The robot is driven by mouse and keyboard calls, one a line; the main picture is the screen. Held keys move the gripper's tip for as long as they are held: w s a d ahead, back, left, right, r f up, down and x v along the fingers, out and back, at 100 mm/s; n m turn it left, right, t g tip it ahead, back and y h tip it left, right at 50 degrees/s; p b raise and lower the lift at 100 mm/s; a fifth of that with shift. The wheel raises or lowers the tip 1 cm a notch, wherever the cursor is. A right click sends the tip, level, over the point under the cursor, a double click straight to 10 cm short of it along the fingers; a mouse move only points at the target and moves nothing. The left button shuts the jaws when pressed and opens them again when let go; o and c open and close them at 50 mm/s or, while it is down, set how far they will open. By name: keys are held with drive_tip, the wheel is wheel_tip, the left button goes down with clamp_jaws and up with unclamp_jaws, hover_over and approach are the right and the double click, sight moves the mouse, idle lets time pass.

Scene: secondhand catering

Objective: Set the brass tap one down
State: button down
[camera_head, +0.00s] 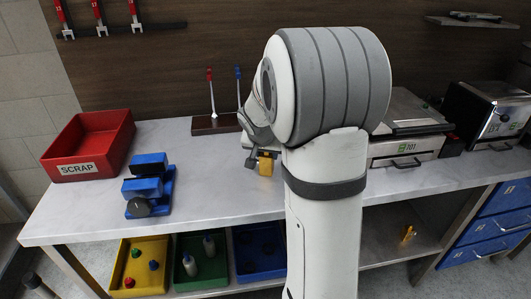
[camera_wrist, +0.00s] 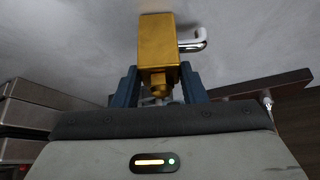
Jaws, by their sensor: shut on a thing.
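The brass tap (camera_wrist: 158,40) is a gold block with a chrome bent spout on its right in the wrist view. My gripper (camera_wrist: 158,88) is shut on it, with a blue finger on each side. In the head view the brass tap (camera_head: 265,166) shows as a small gold piece below my gripper (camera_head: 259,152), over the middle of the grey worktop (camera_head: 220,190). My arm hides part of the gripper. I cannot tell whether the tap touches the worktop.
A red SCRAP bin (camera_head: 98,140) and a blue vise (camera_head: 148,187) stand at the left. A wooden stand (camera_head: 210,125) with red and blue levers is behind. A steel appliance (camera_head: 405,145) is at the right. Coloured trays (camera_head: 140,285) lie below. The worktop between vise and arm is clear.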

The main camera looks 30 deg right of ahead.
drive_tip(key=shift+r, duration=0.1)
drive_tip(key=c, duration=0.9)
unclamp_jaws()
drive_tip(key=shift+s+r, duration=0.1)
drive_tip(key=shift+r, duration=0.1)
drive_tip(key=v, duration=1.1)
drive_tip(key=s+a+f+n+y, duration=0.1)
drive_tip(key=s+a+f+n, duration=0.1)
drive_tip(key=s+a, duration=0.2)
drive_tip(key=s+a+f+n+g+y, duration=0.1)
drive_tip(key=s+a+f+n, duration=0.1)
drive_tip(key=s, duration=0.8)
drive_tip(key=s+a+f+n+g+y, duration=0.1)
drive_tip(key=s+a+f+n, duration=0.1)
drive_tip(key=s+a, duration=0.4)
drive_tip(key=shift+s+a+n+y, duration=0.2)
drive_tip(key=shift+s+n+y, duration=0.2)
drive_tip(key=shift+s+n, duration=0.45)
drive_tip(key=shift+w, duration=0.1)
